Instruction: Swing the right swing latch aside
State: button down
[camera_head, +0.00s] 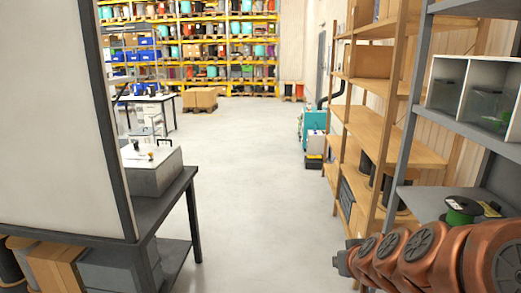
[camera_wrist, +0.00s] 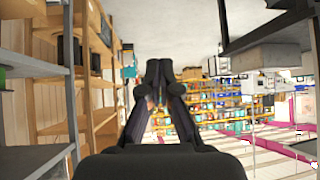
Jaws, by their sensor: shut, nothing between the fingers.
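A grey box (camera_head: 153,178) with a pale top stands on the dark table at the left in the head view. Small dark and brass-coloured fittings (camera_head: 164,143) sit on its top. They are too small to tell which is the right swing latch or how it is turned. My gripper (camera_wrist: 159,68) shows in the wrist view, shut and empty, with its fingertips together in free air. It is well apart from the box. In the head view only my orange arm shows at the lower right, and the gripper cannot be made out.
The dark table (camera_head: 190,205) stands beside a tall pale panel (camera_head: 50,110). Metal shelving with a green reel (camera_head: 461,211) is close to my arm at the right, and wooden shelves (camera_head: 415,140) stand beyond. The floor between is clear.

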jog(key=s+a+f+g, duration=0.2)
jog(key=s+g, duration=0.1)
jog(key=s, duration=0.6)
jog(key=s+a+f+g+y, duration=0.1)
jog(key=s+a+f+g, duration=0.1)
jog(key=s, duration=0.8)
jog(key=shift+s+a+f+n+g, duration=0.25)
jog(key=shift+a+n+g, duration=0.15)
jog(key=shift+a+g, duration=0.65)
jog(key=c, duration=1.8)
grip_release()
jog(key=s+d+g, duration=0.1)
jog(key=s, duration=0.2)
jog(key=s+d+g+h, duration=0.1)
jog(key=s+d, duration=0.1)
jog(key=s, duration=0.2)
jog(key=s+d+m+g, duration=0.1)
jog(key=s+g, duration=0.1)
jog(key=s, duration=0.1)
jog(key=shift+s+d+h, duration=0.35)
jog(key=shift+s+h, duration=0.05)
jog(key=shift+o, duration=1)
jog(key=shift+s+d+r, duration=0.1)
jog(key=shift+s, duration=0.05)
jog(key=o, duration=0.5)
jog(key=shift+d, duration=0.1)
